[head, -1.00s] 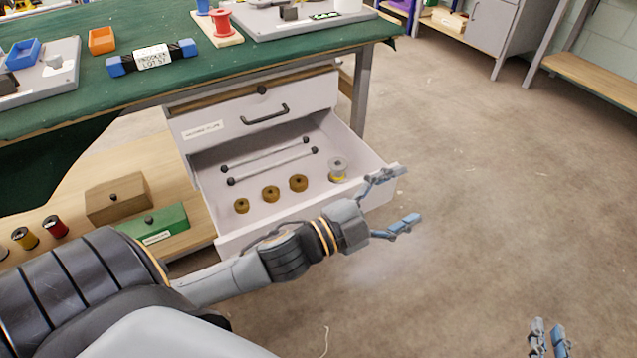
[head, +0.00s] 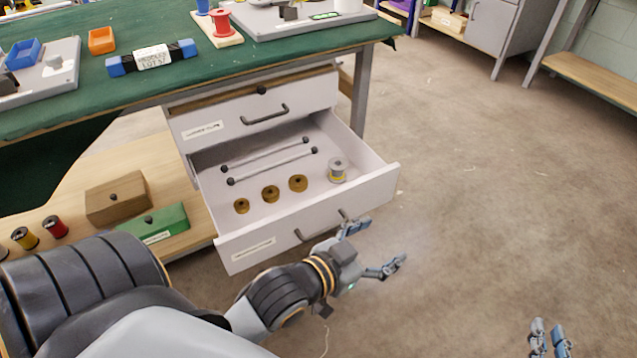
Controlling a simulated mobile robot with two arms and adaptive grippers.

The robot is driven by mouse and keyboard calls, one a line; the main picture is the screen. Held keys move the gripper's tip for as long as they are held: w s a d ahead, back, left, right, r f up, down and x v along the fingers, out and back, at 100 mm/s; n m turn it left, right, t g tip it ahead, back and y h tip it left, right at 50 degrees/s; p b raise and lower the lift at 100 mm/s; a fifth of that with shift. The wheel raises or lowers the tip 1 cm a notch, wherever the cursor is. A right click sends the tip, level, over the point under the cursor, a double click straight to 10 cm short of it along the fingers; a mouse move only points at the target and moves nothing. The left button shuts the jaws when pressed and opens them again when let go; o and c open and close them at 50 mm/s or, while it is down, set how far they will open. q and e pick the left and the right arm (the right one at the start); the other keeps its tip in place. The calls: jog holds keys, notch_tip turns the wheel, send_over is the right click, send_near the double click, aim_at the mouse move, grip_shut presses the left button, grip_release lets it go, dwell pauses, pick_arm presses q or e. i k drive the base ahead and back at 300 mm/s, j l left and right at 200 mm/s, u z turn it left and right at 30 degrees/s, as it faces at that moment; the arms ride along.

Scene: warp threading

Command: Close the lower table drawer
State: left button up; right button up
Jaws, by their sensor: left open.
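The lower table drawer (head: 238,251) is pulled far out under the green-topped table. Several brass rings, two thin rods and a grey spool lie inside it. Its front has a label at the left and a dark handle (head: 305,236), partly hidden by my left gripper. My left gripper (head: 378,246) is open and empty, in front of the right part of the drawer front; I cannot tell whether it touches. My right gripper (head: 548,340) shows only its fingertips at the bottom right, apart from each other, with nothing seen between them.
The upper drawer (head: 255,108) sits just above and looks slightly out. A wooden shelf (head: 185,240) at the left holds a brown box (head: 117,197), a green box (head: 153,229) and thread spools. The floor (head: 480,200) to the right is clear.

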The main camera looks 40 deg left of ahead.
aim_at(246, 241)
jog(key=i+u, duration=0.1)
jog(key=u, duration=0.3)
jog(key=i+u, duration=0.1)
jog(key=u, duration=0.35)
jog(key=i+u, duration=0.1)
jog(key=u, duration=0.3)
